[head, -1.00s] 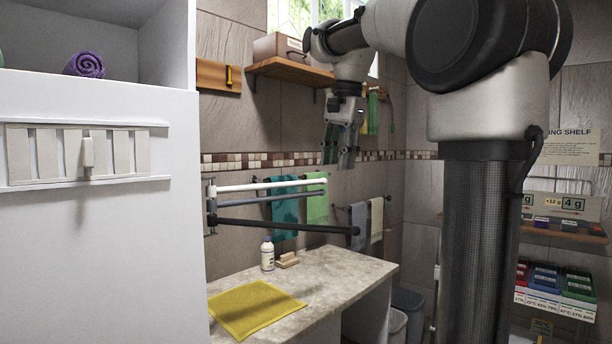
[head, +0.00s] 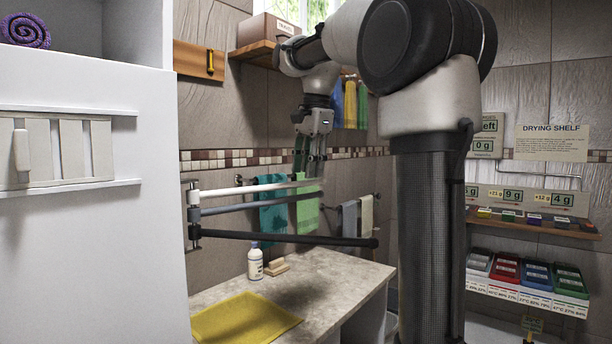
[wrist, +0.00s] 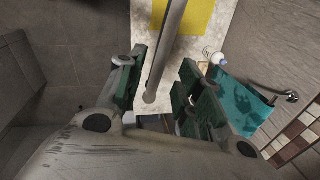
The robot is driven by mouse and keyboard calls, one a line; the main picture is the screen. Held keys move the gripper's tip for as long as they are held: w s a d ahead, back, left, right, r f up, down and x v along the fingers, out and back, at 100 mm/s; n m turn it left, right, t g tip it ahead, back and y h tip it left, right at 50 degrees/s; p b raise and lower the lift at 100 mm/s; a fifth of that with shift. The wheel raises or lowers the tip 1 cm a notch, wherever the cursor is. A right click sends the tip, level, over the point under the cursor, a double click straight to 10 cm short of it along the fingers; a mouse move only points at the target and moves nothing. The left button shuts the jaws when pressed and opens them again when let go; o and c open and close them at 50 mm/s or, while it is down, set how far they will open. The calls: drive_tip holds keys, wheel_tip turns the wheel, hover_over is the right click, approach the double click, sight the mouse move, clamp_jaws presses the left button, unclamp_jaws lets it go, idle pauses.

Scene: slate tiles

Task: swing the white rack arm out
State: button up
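The wall rack (head: 194,215) has three arms one above another. The white rack arm (head: 250,187) is the top one; the grey arm (head: 245,204) and black arm (head: 290,238) are below. My gripper (head: 309,172) points down at the white arm's free end, with its fingertips close to it. In the wrist view my gripper (wrist: 163,92) is open, and one pale grey-looking bar (wrist: 167,50) ends between its green fingers. It appears to be the white arm, seen from above. I cannot tell whether the fingers touch it.
Teal (head: 272,210) and green (head: 308,208) towels hang behind the arms. Below is a counter (head: 335,281) with a yellow cloth (head: 243,318), a white bottle (head: 255,262) and a soap-like block. A white cabinet (head: 90,255) stands at left. A wooden shelf (head: 255,50) is above the rack.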

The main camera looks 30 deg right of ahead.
drive_tip(key=shift+w+f, duration=0.25)
drive_tip(key=shift+f, duration=1.05)
clamp_jaws()
